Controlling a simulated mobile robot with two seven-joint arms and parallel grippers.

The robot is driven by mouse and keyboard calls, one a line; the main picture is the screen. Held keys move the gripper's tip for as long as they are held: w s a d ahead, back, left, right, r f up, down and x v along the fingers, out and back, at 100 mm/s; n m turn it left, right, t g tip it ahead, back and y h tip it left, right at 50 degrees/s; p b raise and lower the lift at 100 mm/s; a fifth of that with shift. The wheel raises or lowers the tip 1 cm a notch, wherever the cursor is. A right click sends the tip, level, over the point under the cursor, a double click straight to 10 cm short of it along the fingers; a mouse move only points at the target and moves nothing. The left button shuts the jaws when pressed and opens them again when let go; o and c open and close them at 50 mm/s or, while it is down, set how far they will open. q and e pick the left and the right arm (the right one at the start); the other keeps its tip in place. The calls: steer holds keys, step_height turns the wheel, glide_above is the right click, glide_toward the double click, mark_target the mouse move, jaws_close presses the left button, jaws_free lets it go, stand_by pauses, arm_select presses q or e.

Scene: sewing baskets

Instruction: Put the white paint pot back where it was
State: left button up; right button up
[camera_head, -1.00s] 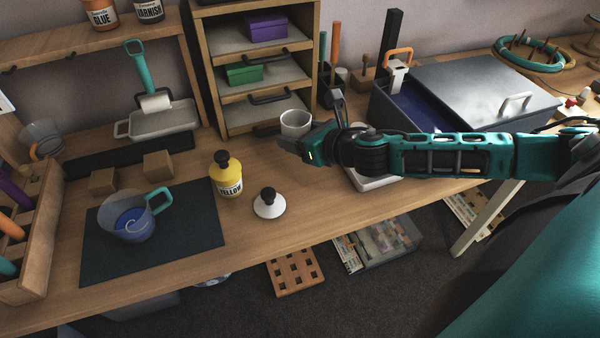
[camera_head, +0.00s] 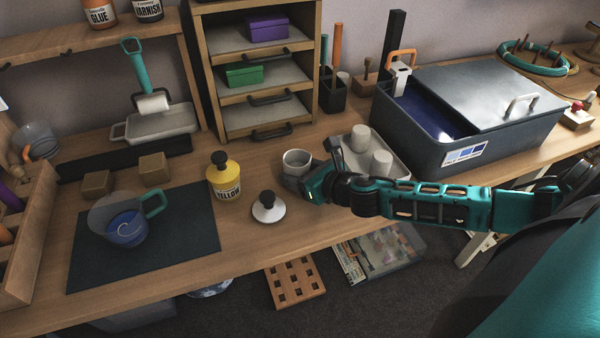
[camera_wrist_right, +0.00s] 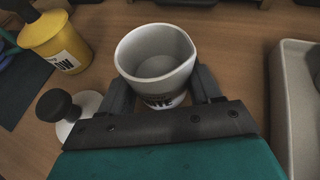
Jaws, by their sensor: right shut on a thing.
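The white paint pot (camera_head: 298,160) is an open, lidless pale cup in front of the drawer unit. In the right wrist view the pot (camera_wrist_right: 155,62) stands upright between my fingers, with part of a dark-lettered label showing. My right gripper (camera_head: 300,182) is shut on it. The pot looks low over the bench, but I cannot tell if its base touches the wood. A white lid with a black knob (camera_head: 268,208) lies on the bench to its left and nearer the front edge. My left gripper is out of view.
A yellow pot (camera_head: 224,182) stands left of the lid. A dark mat (camera_head: 180,243) carries a jug of blue paint (camera_head: 124,226). A pale tray with white cylinders (camera_head: 345,160) is right of the pot, near a large grey box (camera_head: 455,150). Bare wood lies around the lid.

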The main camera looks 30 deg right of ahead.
steer(key=shift+f, duration=0.2)
steer(key=o, duration=1.2)
steer(key=shift+r, duration=0.1)
steer(key=shift+r, duration=0.2)
steer(key=shift+s+d, duration=0.1)
steer(key=shift+s, duration=0.25)
steer(key=p+v, duration=0.1)
steer(key=v, duration=1)
steer(key=shift+s+r, duration=0.1)
